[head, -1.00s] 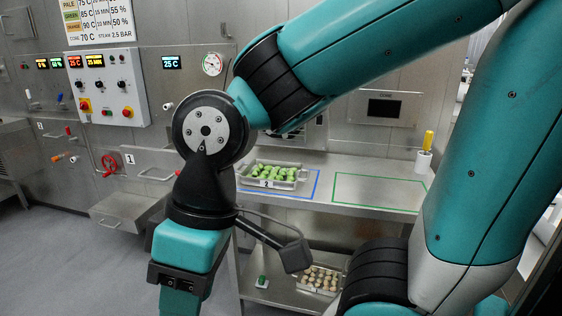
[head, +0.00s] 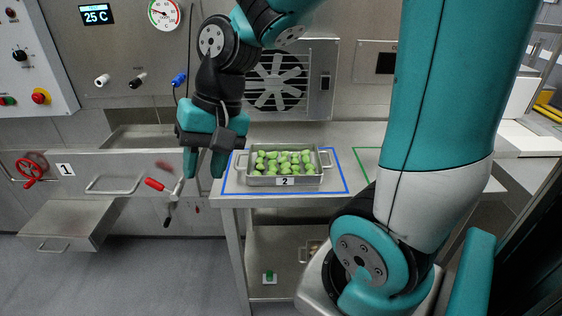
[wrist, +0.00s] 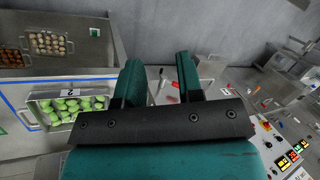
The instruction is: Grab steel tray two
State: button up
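Steel tray two (head: 257,181) is a shallow steel tray with a side handle at each end and a label "2" on its front. It holds several green filled pasta pieces and sits inside a blue outline on the steel counter. It also shows at the left of the wrist view (wrist: 48,95). My gripper (head: 203,168) is open and empty, pointing down in the air to the left of the tray in the head view. In the wrist view its two fingers (wrist: 159,62) stand apart, with the tray beside them and not between them.
A green outline (head: 367,158) lies on the counter to the right. A tray of pale pasta (wrist: 50,43) is on the lower shelf. A red-handled lever (head: 155,184), drawer one (head: 118,184) and a red wheel (head: 31,167) are at the left. Floor is clear at lower left.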

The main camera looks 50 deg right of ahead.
jog(key=w+d+f+m+t, duration=0.15)
jog(key=w+d+m, duration=0.25)
jog(key=d+m, duration=0.8)
jog(key=m+h+p, duration=0.1)
jog(key=m, duration=1)
send_near(285, 177)
jog(key=f, duration=0.3)
jog(key=shift+w+a+f+t+p, duration=0.25)
jog(key=shift+a+f+t+p, duration=0.1)
jog(key=shift+a+f, duration=0.05)
jog(key=shift+p+x, duration=0.55)
jog(key=shift+x, duration=2.55)
jog(key=shift+w, duration=0.1)
grip_shut()
